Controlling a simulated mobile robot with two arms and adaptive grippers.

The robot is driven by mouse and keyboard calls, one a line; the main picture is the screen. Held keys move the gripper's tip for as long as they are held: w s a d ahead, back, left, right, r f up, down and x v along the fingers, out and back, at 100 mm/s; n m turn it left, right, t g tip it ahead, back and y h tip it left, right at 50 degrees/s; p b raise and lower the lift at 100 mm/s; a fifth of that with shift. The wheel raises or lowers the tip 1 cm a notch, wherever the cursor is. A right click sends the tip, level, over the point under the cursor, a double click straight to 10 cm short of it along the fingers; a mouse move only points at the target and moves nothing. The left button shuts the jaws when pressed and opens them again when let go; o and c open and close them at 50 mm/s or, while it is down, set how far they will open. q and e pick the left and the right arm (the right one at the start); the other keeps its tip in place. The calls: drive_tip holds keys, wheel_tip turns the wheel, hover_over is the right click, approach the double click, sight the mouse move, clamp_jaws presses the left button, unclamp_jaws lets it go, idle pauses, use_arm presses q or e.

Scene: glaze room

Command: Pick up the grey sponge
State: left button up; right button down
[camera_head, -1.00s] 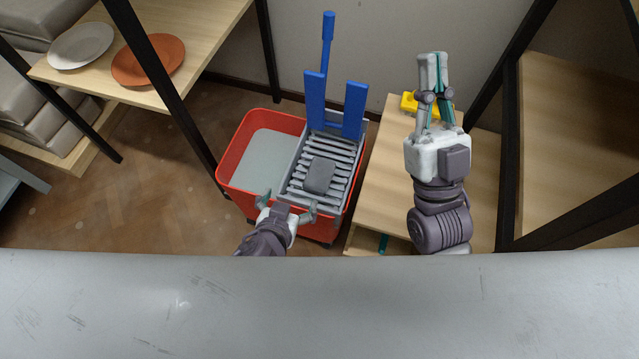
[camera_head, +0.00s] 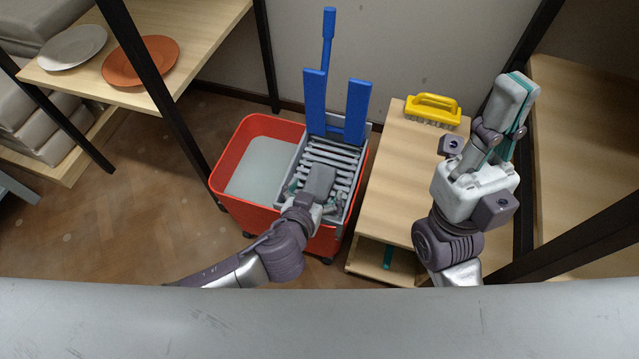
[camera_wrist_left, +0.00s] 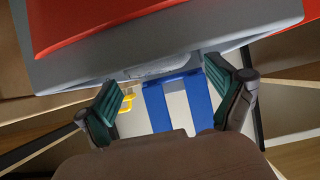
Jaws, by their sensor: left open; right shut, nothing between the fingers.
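The grey sponge (camera_head: 321,178) is a small dark grey block on the slatted grey wringer (camera_head: 345,150) in the red bucket. My left gripper (camera_head: 316,193) is open at the sponge's near end, with its fingers out to either side. Its palm and wrist hide the near part of the sponge, and I cannot tell whether the fingers touch it. My right gripper (camera_head: 513,103) is shut and empty, raised over the right side of the wooden bench.
The red bucket (camera_head: 232,150) holds greyish water left of the wringer, with blue uprights (camera_head: 316,100) behind. A yellow brush (camera_head: 432,110) lies on the wooden bench (camera_head: 395,175) at right. Black shelf posts flank the area; plates (camera_head: 142,62) stand on the left shelf.

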sight(317, 185)
use_arm(q)
drive_tip(key=b+x, duration=0.1)
drive_tip(key=x, duration=0.3)
drive_tip(key=shift+w+a+f+b, duration=0.1)
drive_tip(key=shift+w+f+b, duration=0.1)
drive_tip(key=shift+b, duration=0.2)
drive_tip(key=c, duration=1.1)
drive_tip(key=shift+o, duration=0.2)
drive_tip(key=shift+r, duration=0.1)
